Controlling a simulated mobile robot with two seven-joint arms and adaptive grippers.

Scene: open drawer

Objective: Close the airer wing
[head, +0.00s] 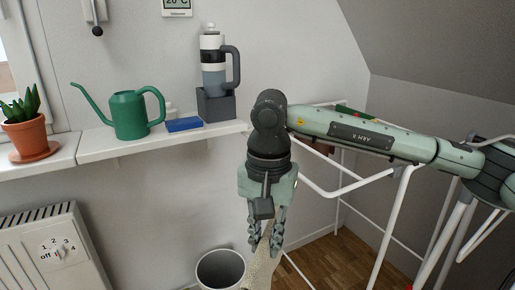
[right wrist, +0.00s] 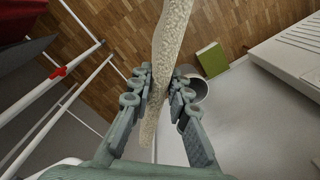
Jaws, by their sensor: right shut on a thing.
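The airer (head: 388,240) is a frame of white tubes at the right of the head view, behind and below my right arm. Its bars also show at the left of the right wrist view (right wrist: 75,95). I cannot tell which part is the wing or how far it is folded. My right gripper (head: 266,238) points down, left of the airer. It is shut on a beige, rough-textured cloth-like thing (head: 260,272), which also runs between the fingers in the right wrist view (right wrist: 172,40). My left gripper is out of view.
A grey bin (head: 220,268) stands just left of the held thing. A shelf (head: 100,143) carries a green watering can (head: 128,115), a blue block and a bottle. A white heater (head: 45,250) is at the lower left. Wooden floor (head: 340,262) shows beneath the airer.

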